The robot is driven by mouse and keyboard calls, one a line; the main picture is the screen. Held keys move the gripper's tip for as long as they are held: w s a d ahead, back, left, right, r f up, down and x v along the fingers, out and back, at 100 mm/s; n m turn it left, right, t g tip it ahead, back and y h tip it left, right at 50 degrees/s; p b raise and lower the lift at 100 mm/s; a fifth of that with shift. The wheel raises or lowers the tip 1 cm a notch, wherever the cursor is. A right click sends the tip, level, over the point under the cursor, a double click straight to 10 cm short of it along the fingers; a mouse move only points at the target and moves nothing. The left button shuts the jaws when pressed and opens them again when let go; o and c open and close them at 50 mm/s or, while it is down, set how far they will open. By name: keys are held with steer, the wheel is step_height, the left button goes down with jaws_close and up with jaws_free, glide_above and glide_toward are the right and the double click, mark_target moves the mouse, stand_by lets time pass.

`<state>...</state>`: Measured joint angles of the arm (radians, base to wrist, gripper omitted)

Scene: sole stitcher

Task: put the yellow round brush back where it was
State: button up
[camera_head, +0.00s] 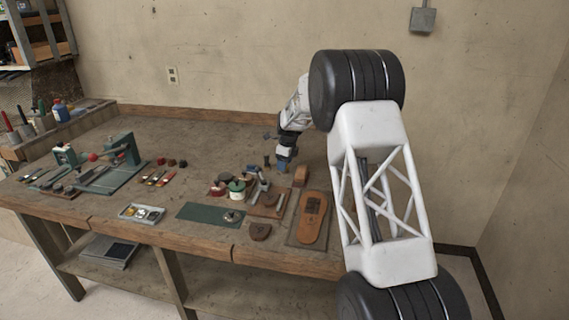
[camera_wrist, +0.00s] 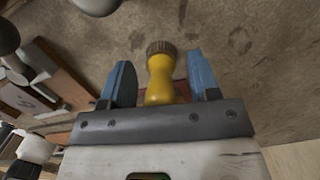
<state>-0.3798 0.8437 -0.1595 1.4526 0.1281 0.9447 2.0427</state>
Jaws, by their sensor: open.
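The yellow round brush (camera_wrist: 160,80) stands out in the wrist view, with a smooth yellow handle and a brown bristled end. It lies between the two blue fingers of my gripper (camera_wrist: 161,82), with a gap visible on each side. The gripper is open. Part of the brush's near end is hidden behind the gripper's grey plate. In the head view my gripper (camera_head: 284,166) is low over the back right of the bench, and the brush cannot be made out there.
The wooden bench (camera_head: 200,140) holds a brown shoe sole (camera_head: 312,217) on a board, a green mat (camera_head: 207,213), a small tray of parts (camera_head: 142,213) and a green clamp-like device (camera_head: 122,148). Several small items crowd the area left of my gripper. The bench's back middle is clear.

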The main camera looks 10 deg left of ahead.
steer(key=shift+r, duration=0.15)
steer(key=shift+s+d+r, duration=0.1)
steer(key=shift+d+r, duration=0.15)
steer(key=shift+r, duration=1.75)
steer(key=shift+w+d+r, duration=0.1)
steer(key=shift+d+r, duration=0.1)
steer(key=shift+r, duration=1.75)
steer(key=shift+s+d+r, duration=0.1)
steer(key=shift+d+r, duration=0.15)
steer(key=shift+r, duration=1.75)
